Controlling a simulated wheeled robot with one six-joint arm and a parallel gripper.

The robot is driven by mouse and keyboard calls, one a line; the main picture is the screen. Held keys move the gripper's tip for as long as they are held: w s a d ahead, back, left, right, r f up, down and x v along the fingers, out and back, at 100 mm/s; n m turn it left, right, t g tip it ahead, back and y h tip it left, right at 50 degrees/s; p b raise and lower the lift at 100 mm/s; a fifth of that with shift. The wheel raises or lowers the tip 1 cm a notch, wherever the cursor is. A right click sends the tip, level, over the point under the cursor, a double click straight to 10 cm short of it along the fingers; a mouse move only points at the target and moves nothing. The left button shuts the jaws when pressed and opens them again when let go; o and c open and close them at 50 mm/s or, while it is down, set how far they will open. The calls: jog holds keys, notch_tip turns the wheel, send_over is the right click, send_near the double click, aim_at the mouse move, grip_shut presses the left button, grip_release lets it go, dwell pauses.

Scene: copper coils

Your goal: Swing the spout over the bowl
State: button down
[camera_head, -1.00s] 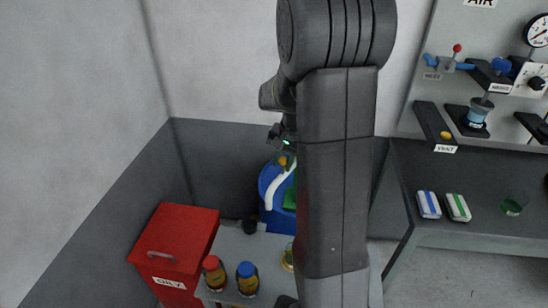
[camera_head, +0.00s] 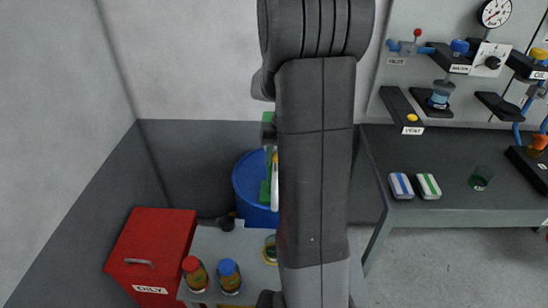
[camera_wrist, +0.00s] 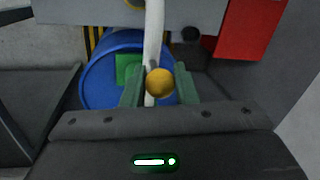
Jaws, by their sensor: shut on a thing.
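A white spout (camera_wrist: 154,40) runs down the middle of the wrist view, with a round yellow knob (camera_wrist: 159,83) near its lower end. My gripper (camera_wrist: 160,88) is shut on this knob, with a green finger on each side. Behind it is a large round blue container (camera_wrist: 91,88) with a green piece (camera_wrist: 128,67). I cannot tell a separate bowl for sure.
A red bin (camera_head: 148,253) stands left of a small light table (camera_head: 210,245) holding two jars (camera_head: 194,273) and a dark item (camera_head: 227,222).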

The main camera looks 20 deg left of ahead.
jog(key=c, duration=1.2)
grip_release()
jog(key=shift+d, duration=0.15)
jog(key=shift+o, duration=0.2)
jog(key=shift+r, duration=0.1)
notch_tip(320, 180, up, 13)
jog(key=w+d, duration=0.1)
jog(key=d, duration=0.1)
jog(key=shift+d+r+b, duration=0.15)
jog(key=shift+r+b, duration=0.05)
jog(key=shift+b, duration=0.15)
jog(key=shift+w+f, duration=0.1)
jog(key=f, duration=0.4)
jog(key=a+f, duration=0.1)
jog(key=f, duration=0.4)
jog(key=s+a+f, duration=0.1)
jog(key=f, duration=0.3)
jog(key=shift+s+a+f+p, duration=0.1)
jog(key=shift+a+f+p, duration=0.1)
jog(key=shift+p, duration=0.15)
